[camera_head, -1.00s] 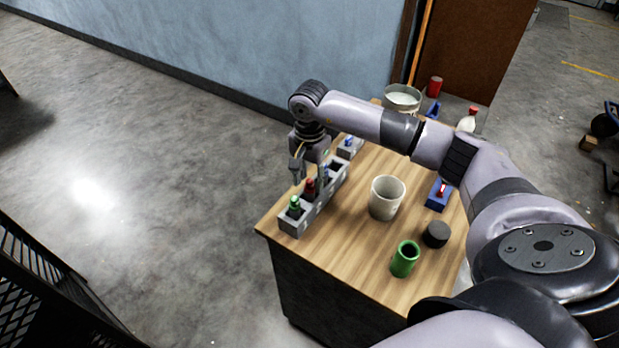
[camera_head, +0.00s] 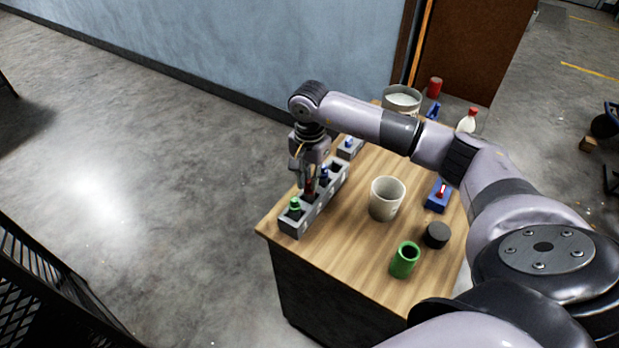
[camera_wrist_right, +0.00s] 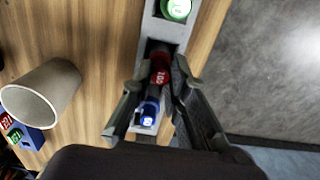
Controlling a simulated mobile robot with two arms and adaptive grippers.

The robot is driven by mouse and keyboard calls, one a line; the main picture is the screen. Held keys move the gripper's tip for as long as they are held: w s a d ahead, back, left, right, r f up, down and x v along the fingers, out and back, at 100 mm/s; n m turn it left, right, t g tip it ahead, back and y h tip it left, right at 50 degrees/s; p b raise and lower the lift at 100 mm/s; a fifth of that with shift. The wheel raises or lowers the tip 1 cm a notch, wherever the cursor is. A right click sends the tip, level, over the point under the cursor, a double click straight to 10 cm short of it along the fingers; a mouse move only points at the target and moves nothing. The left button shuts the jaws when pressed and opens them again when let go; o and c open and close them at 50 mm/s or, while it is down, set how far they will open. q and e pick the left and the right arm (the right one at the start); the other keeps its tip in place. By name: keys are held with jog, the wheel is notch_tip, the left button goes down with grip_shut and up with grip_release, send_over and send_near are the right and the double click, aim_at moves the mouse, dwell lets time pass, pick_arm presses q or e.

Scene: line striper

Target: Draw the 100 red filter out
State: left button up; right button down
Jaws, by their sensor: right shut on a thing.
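The red filter (camera_wrist_right: 160,72), with white "100" lettering, stands in a slot of the grey rack (camera_head: 320,212) on the wooden table. My right gripper (camera_head: 309,188) points down over the rack and is shut on the red filter. In the right wrist view, the fingers of this gripper (camera_wrist_right: 160,88) sit on both sides of the red filter. In the head view the fingers partly hide the filter. The green filter (camera_head: 295,204) and the blue filter (camera_head: 325,174) stand in slots on either side of it. My left gripper is not in view.
A white cup (camera_head: 386,199) stands right of the rack. A green cylinder (camera_head: 405,260), a black puck (camera_head: 437,235) and a blue block (camera_head: 438,196) are farther right. A smaller grey holder (camera_head: 349,150) stands behind the rack.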

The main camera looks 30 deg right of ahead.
jog(key=shift+r, duration=0.65)
jog(key=shift+r+p, duration=1.9)
jog(key=shift+r, duration=1.55)
